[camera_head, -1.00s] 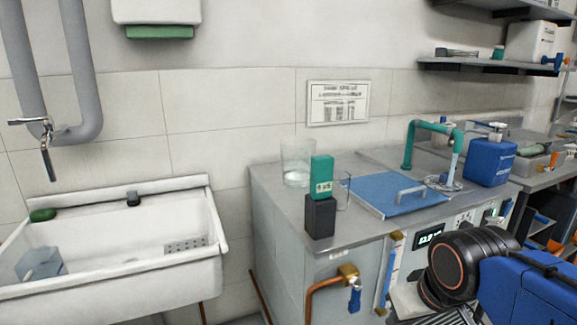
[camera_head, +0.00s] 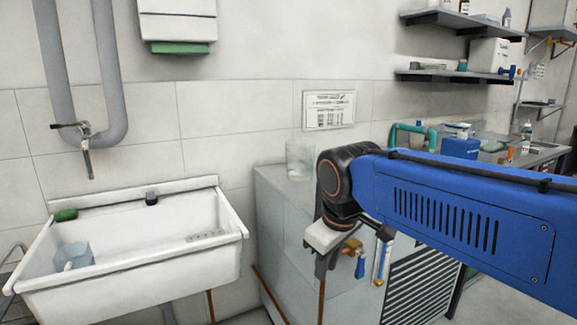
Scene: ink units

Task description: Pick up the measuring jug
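A pale blue, see-through jug-like vessel (camera_head: 73,257) with a whitish part at its side sits in the left end of the white sink (camera_head: 170,282). A clear glass vessel (camera_head: 300,158) stands at the back left of the grey counter. I cannot tell for sure which of them is the measuring jug. My gripper (camera_head: 321,266) hangs in front of the counter, to the right of the sink and well apart from both vessels. Its fingers are small and dark, and their opening does not show clearly. I see nothing held in it.
Grey pipes with a tap (camera_head: 84,145) come down above the sink. A green item (camera_head: 65,215) and a dark item (camera_head: 151,198) sit on its back rim. A teal tap (camera_head: 415,134) stands behind my arm.

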